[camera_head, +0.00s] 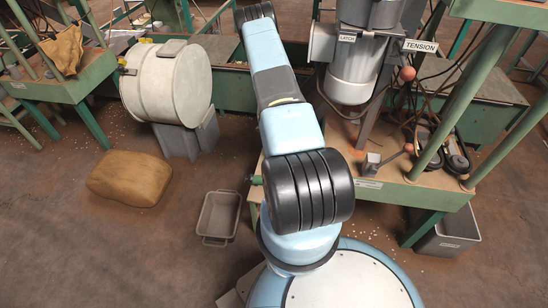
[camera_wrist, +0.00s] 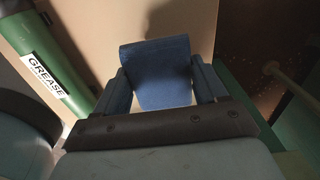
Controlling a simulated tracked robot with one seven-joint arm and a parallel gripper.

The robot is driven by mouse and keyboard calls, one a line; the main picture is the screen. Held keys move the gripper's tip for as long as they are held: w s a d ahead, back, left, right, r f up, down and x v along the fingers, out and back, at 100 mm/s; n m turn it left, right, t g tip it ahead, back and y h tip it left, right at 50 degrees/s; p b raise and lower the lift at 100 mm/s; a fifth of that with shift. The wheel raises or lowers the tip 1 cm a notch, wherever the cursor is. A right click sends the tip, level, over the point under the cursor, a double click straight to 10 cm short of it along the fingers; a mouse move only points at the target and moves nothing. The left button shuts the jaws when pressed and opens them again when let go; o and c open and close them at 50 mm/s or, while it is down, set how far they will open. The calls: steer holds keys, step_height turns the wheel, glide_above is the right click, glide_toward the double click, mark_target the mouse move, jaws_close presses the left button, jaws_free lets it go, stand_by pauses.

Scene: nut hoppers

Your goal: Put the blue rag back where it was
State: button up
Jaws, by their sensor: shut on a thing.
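The blue rag (camera_wrist: 156,55) shows in the wrist view as a dark blue folded cloth. It stands up between the two fingers of my gripper (camera_wrist: 161,84), which is shut on it. A flat tan surface lies just beyond the rag; I cannot tell if the rag touches it. In the head view my arm reaches away toward the top middle. My gripper and the rag do not show there.
A green cylinder labelled GREASE (camera_wrist: 44,75) is close on the left in the wrist view. In the head view, a green bench (camera_head: 395,194) with posts and cables is right of my arm. A white drum (camera_head: 168,82), brown sack (camera_head: 130,178) and grey tub (camera_head: 218,215) are left.

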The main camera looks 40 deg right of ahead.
steer(key=shift+f, duration=2.05)
steer(key=shift+f, duration=0.2)
steer(key=o, duration=1)
steer(key=shift+f, duration=0.1)
